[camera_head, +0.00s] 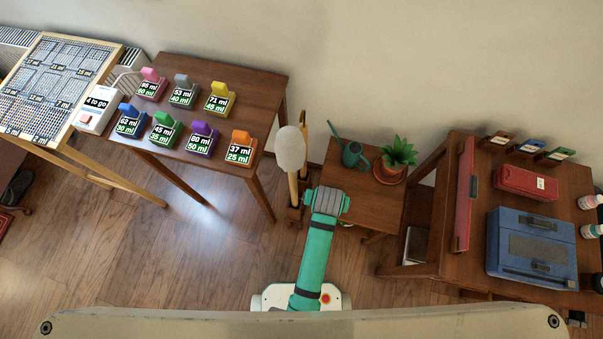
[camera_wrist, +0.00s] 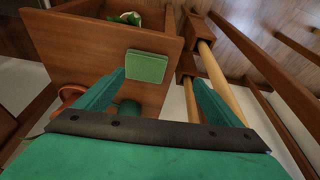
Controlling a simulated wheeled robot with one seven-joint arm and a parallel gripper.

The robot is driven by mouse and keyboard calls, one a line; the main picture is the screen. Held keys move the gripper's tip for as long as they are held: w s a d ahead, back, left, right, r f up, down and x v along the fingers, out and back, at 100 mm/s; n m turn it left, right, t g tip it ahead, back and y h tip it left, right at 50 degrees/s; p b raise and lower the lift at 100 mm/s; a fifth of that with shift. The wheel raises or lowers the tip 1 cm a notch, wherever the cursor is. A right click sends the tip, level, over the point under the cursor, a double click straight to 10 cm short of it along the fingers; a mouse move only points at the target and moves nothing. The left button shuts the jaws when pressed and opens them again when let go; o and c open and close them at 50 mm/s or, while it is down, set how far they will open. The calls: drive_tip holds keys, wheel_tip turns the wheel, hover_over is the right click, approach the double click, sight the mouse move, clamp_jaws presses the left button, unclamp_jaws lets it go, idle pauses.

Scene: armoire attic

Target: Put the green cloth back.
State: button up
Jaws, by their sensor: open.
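My gripper (camera_head: 327,200) is over the front left edge of the small wooden table (camera_head: 370,205). In the wrist view its two fingers (camera_wrist: 157,77) are spread apart, with nothing clamped between them. A flat green rectangular piece (camera_wrist: 146,67) lies just beyond the left fingertip, against the brown wood; it may be the folded green cloth. I cannot tell whether the finger touches it. A green and white thing (camera_wrist: 125,18) shows at the top of the wrist view, too little of it to name. No green cloth is clear in the head view.
The small table bears a green watering can (camera_head: 353,155) and a potted plant (camera_head: 398,153). A pale-headed wooden stand (camera_head: 291,150) is close left of my gripper. A table with coloured blocks (camera_head: 260,85) is at left, a desk with a blue case (camera_head: 530,245) at right. Floor is clear front left.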

drive_tip(key=s+a+r+n+t, duration=0.1)
drive_tip(key=s+a+r+t, duration=0.5)
drive_tip(key=s, duration=0.3)
drive_tip(key=s+a+r+t, duration=0.1)
drive_tip(key=s+r+t, duration=0.2)
drive_tip(key=r, duration=0.6)
drive_tip(key=s+a+r+n+t, duration=0.1)
drive_tip(key=s+r+t, duration=0.2)
drive_tip(key=r, duration=0.7)
drive_tip(key=shift+s+a+y, duration=0.35)
drive_tip(key=shift+s+y, duration=0.05)
drive_tip(key=shift+s, duration=0.85)
